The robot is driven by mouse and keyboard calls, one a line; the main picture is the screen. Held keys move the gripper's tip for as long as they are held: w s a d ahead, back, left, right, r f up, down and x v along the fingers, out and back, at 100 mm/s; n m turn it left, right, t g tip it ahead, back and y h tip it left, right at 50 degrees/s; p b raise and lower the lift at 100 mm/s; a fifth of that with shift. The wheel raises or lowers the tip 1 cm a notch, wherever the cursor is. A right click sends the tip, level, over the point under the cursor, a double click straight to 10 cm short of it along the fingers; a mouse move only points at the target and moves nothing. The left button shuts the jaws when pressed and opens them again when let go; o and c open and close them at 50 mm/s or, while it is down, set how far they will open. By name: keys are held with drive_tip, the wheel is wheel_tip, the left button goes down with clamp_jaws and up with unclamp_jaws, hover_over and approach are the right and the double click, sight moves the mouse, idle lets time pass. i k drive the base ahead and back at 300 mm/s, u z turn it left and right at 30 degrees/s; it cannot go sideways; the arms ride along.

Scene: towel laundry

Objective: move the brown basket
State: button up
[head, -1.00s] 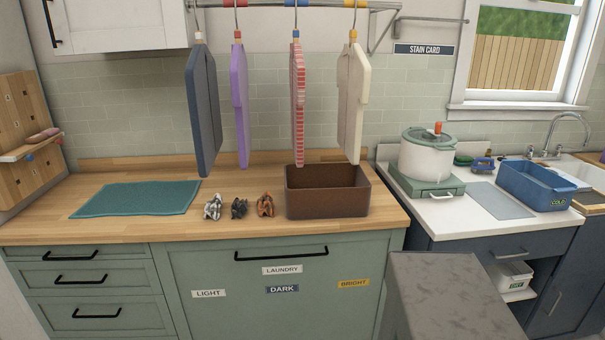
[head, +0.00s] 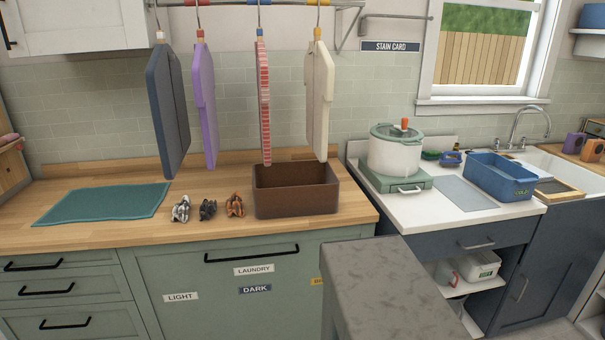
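The brown basket (head: 296,200) sits upright on the wooden counter, near its right end. It is an open rectangular box, and the part of its inside that shows looks empty. The hanging white garment and the striped garment come down close to its back rim. My gripper is not in view.
Several garments hang from a rail, among them a white one (head: 319,100). Three small clips (head: 208,209) and a teal mat (head: 104,203) lie left of the basket. A white pot (head: 396,150) and a blue tub (head: 500,176) stand right. A grey block (head: 390,275) stands in front.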

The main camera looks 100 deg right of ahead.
sight(292, 189)
drive_tip(key=k, duration=1.65)
drive_tip(key=z, duration=0.45)
drive_tip(key=i, duration=1.05)
drive_tip(key=z, duration=0.1)
